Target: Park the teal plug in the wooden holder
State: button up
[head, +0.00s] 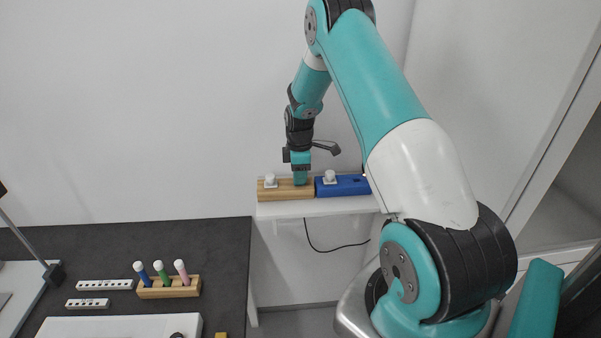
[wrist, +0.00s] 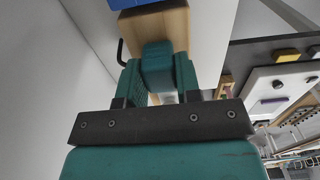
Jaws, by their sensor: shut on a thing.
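The wooden holder (head: 285,190) is on the white shelf, left of a blue block (head: 343,186) and close against it. A white plug (head: 270,180) stands at the holder's left end. My gripper (head: 300,179) points down at the right part of the holder. In the wrist view, its two teal fingers are shut on the teal plug (wrist: 157,67), with the wooden holder (wrist: 134,30) right behind it. The plug's lower end is hidden, so I cannot tell whether it sits in the holder or just above it.
Another white plug (head: 329,177) stands on the blue block. A black cable (head: 335,246) hangs below the shelf (head: 290,211). Lower left, a dark table (head: 222,265) carries a wooden rack (head: 168,290) with several coloured pegs and white strips (head: 104,285).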

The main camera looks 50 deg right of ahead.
jog(key=o, duration=1.4)
jog(key=shift+r+p, duration=2.65)
jog(key=shift+r, duration=1.35)
